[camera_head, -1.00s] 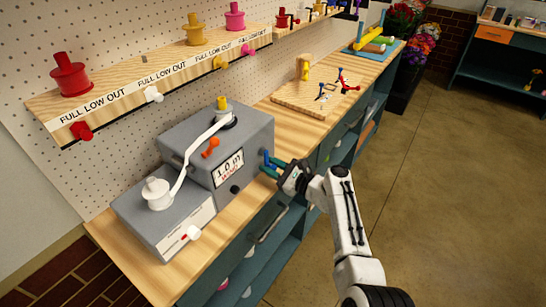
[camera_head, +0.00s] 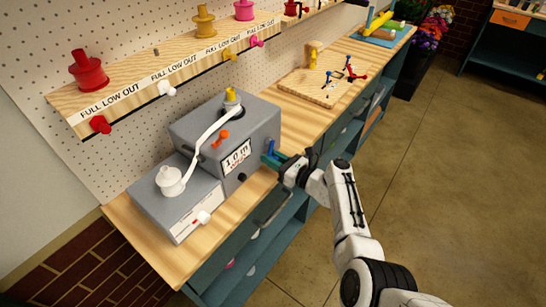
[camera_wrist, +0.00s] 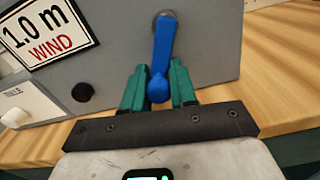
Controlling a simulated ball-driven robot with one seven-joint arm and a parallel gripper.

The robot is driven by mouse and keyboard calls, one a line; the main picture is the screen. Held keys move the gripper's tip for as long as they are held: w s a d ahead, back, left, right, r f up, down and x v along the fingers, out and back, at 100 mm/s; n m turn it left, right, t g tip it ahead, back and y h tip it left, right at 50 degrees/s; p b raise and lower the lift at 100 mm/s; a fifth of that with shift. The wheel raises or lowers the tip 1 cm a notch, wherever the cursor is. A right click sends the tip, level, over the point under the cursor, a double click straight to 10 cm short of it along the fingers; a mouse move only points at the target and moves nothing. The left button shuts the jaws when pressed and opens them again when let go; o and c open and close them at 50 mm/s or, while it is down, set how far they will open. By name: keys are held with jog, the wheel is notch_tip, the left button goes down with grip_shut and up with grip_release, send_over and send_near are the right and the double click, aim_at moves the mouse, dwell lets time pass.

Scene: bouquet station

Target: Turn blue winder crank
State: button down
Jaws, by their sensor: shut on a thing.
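The blue winder crank (camera_wrist: 163,55) is on the front face of the grey winder box (camera_wrist: 200,50) in the wrist view. Its arm hangs down from the pivot, with the rounded handle at the lower end. My gripper (camera_wrist: 159,88) has its green fingers on both sides of the handle, shut on it. In the head view my gripper (camera_head: 275,156) is at the right end of the box (camera_head: 190,128), and the crank (camera_head: 270,148) is mostly hidden by the fingers. A label (camera_head: 237,157) reading "1.0 m WIND" is left of the crank.
A white ribbon (camera_head: 207,135) runs from a white spool (camera_head: 171,181) to the yellow spool on the box. An orange lever (camera_head: 221,137) and black knob (camera_wrist: 82,92) are nearby. A wooden board (camera_head: 312,85) with small tools lies farther along the bench. Open floor lies right.

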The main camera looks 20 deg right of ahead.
jog(key=shift+a, duration=0.2)
jog(key=c, duration=0.9)
grip_release()
jog(key=shift+c, duration=0.2)
jog(key=shift+d, duration=0.15)
jog(key=shift+s+d, duration=0.15)
jog(key=shift+s, duration=0.1)
jog(key=v, duration=1)
